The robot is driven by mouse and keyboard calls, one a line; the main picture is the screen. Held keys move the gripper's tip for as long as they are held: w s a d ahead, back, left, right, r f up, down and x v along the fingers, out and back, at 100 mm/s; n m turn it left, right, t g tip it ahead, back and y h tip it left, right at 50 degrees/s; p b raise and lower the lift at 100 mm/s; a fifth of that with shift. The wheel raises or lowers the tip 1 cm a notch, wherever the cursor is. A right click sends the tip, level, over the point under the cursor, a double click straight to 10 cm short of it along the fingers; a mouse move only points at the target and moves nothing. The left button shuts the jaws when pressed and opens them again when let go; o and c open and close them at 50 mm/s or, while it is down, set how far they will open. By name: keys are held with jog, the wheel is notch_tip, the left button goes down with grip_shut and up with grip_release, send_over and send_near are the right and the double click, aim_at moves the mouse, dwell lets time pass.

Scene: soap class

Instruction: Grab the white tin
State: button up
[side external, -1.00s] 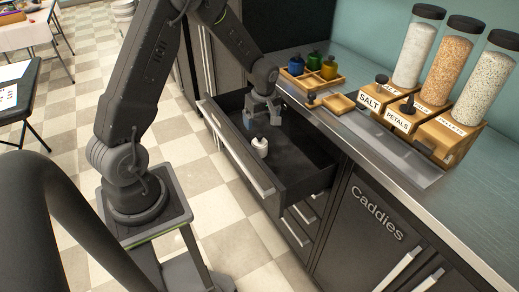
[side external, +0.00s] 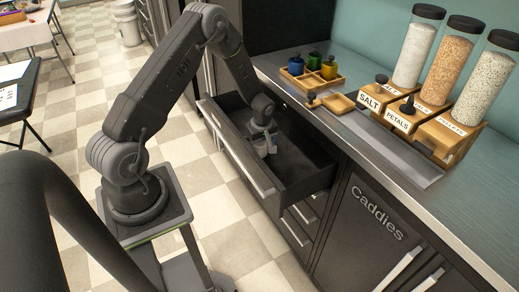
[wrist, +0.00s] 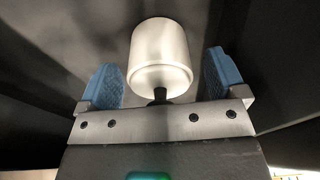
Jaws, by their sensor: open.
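The white tin (wrist: 159,48) is in the wrist view, between and a little beyond the two blue finger pads of my gripper (wrist: 162,82). Its dark knob points toward the gripper. Gaps show on both sides of the tin, so neither pad touches it. In the side external view my gripper (side external: 268,146) is down inside the open dark drawer (side external: 305,165). There the tin is largely hidden by the fingers. The gripper is open.
Drawer walls surround the gripper. On the counter stand a wooden tray (side external: 325,80) with blue, green and yellow bottles, a small wooden tray (side external: 338,103), and tall filled dispensers (side external: 418,50) with SALT and PETALS labels.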

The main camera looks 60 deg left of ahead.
jog(key=c, duration=1.1)
